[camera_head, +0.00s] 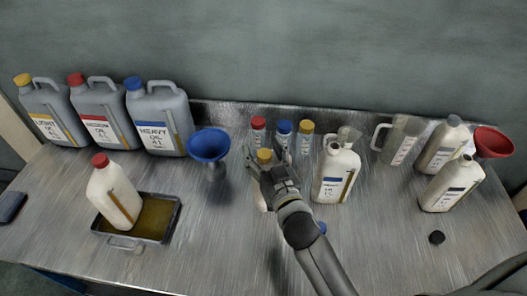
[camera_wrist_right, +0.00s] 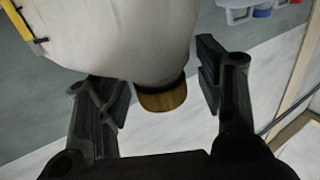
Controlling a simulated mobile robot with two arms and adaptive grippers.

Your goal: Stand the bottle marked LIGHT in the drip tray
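A bottle with a yellow cap (camera_head: 264,156) stands mid-table, mostly hidden behind my right gripper (camera_head: 270,176); its label does not show. In the right wrist view its white body and yellow cap (camera_wrist_right: 163,97) lie between the spread fingers of the right gripper (camera_wrist_right: 160,92), with visible gaps either side. The drip tray (camera_head: 170,232) is at the left, dark with a brownish floor. A white bottle with a red cap (camera_head: 114,192) stands in its left part, leaning in the picture. My left gripper is not in view.
LIGHT (camera_head: 52,110), MEDIUM (camera_head: 103,112) and HEAVY (camera_head: 158,122) jerrycans line the back left. A blue funnel (camera_head: 209,146) stands between tray and gripper. An uncapped blue-label bottle (camera_head: 336,174) is close right of the gripper. Loose caps lie near the front, one black (camera_head: 436,237).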

